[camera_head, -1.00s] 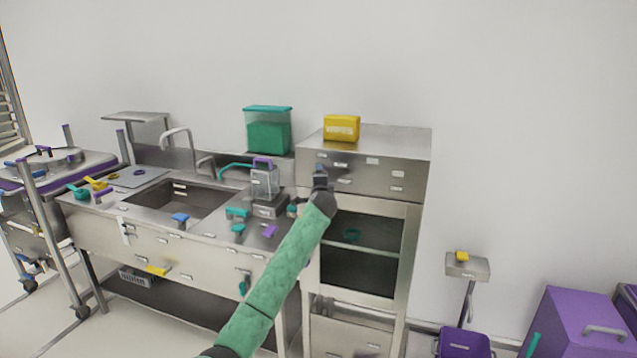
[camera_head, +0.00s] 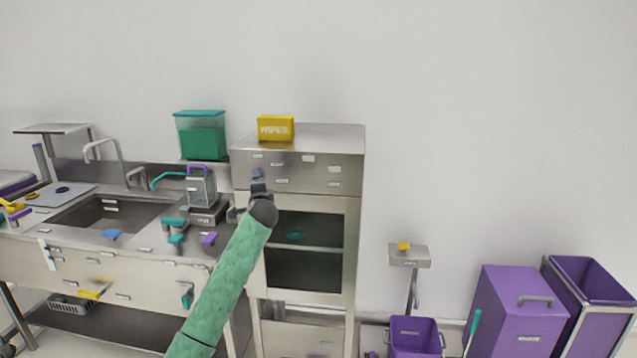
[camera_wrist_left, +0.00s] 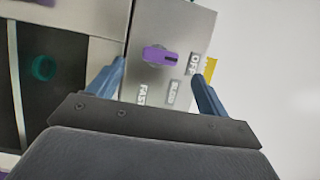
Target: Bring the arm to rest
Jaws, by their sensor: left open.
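My left arm, in a green sleeve, reaches up from the bottom of the head view. My left gripper (camera_head: 258,183) is in front of the steel cabinet (camera_head: 347,160), near its upper panel. In the left wrist view, the two blue fingers of the left gripper (camera_wrist_left: 160,85) are spread apart with nothing between them. Beyond them is the cabinet panel with a purple knob (camera_wrist_left: 160,56) and labels reading OFF, SLOW and FAST. I cannot tell whether the fingers touch the panel. My right gripper is in neither view.
A yellow wipes box (camera_head: 276,128) sits on the cabinet. A sink counter (camera_head: 150,240) with a teal container (camera_head: 201,136) is at left. A small purple bin (camera_head: 416,338), a purple lidded bin (camera_head: 515,310) and an open purple cart (camera_head: 600,300) stand at right. The wall above is bare.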

